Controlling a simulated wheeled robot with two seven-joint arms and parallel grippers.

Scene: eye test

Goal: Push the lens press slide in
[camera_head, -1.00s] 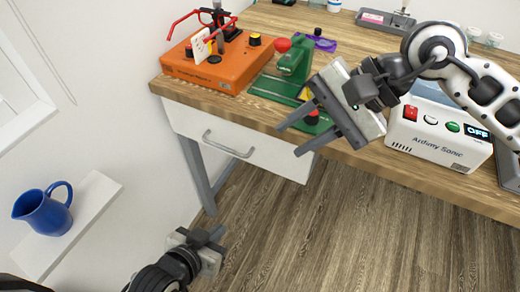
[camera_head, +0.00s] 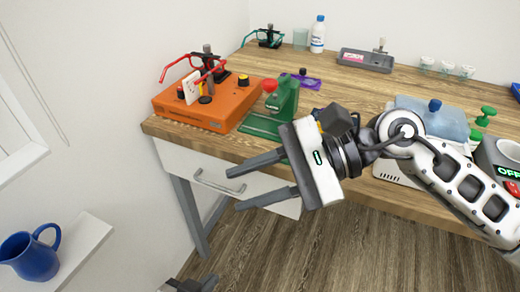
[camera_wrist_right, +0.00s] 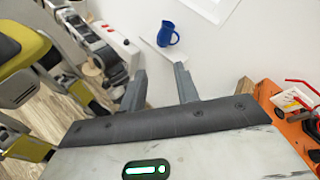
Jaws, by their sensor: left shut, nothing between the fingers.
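The green lens press (camera_head: 284,97), with a red knob on top, stands at the front edge of the bench. Its front part, where the slide sits, is hidden behind my right gripper. My right gripper (camera_head: 237,189) is open and empty, in front of the bench and the drawer. Its fingers point left, apart from the press. In the right wrist view the two fingers (camera_wrist_right: 160,70) are spread with nothing between them; the press does not show there. My left gripper (camera_head: 192,284) is shut and empty, only partly in view at the bottom edge.
An orange device (camera_head: 210,104) carrying red glasses stands left of the press. A white drawer (camera_head: 215,182) is below the bench top (camera_head: 370,92). A blue jug (camera_head: 32,258) stands on a wall shelf.

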